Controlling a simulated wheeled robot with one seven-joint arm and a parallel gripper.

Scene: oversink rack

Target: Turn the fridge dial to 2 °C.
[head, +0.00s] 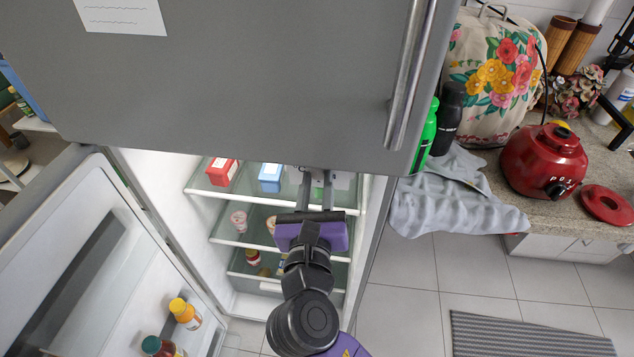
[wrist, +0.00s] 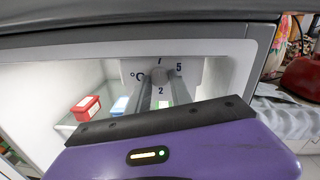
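The fridge dial (wrist: 159,76) is a small round grey knob on a white panel under the fridge's ceiling, in the wrist view. Marks "1", "5", "2" and "°C" stand around it, with the "2" below the knob. Its pointer is too small to make out. My gripper (wrist: 161,82) reaches into the open fridge, its two fingers apart, one on either side below the knob. I cannot tell whether they touch it. In the head view my gripper (head: 317,182) is under the upper door's lower edge, which hides the dial.
The grey upper door (head: 250,80) hangs just above my gripper. The opened lower door (head: 75,270) stands at the left with bottles on it. A red box (head: 222,172) and a blue box (head: 270,177) sit on the top shelf, left of my fingers.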

